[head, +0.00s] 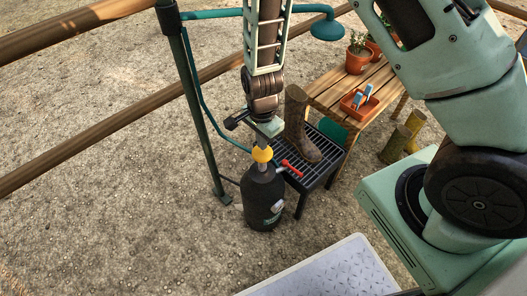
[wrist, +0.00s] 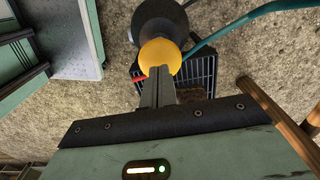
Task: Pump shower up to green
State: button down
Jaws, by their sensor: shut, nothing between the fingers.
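The pump shower is a dark upright tank (head: 264,205) on the gravel, with a yellow ball knob (head: 262,154) on top. A small pale dial or label with some green shows low on its front; its reading is too small to tell. A red lever (head: 291,167) sticks out to the right near the top. My gripper (head: 264,141) is shut and empty, pointing down just above the knob. In the wrist view the closed fingers (wrist: 160,90) reach the near edge of the yellow knob (wrist: 160,57), with the tank (wrist: 158,18) behind. I cannot tell whether they touch it.
A teal hose (head: 215,123) runs from the tank to a green post (head: 200,110) with a shower head (head: 327,29). A black grated stand (head: 330,155) with a boot (head: 301,125) is close right. A wooden bench (head: 330,88) stands behind. The tailgate plate (head: 320,275) is in front.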

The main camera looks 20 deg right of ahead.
aim_at(262, 154)
jog(key=shift+f+b, duration=1.9)
jog(key=shift+f, duration=1.4)
jog(key=shift+r, duration=0.15)
notch_tip(262, 154, up, 5)
jog(key=p, duration=0.5)
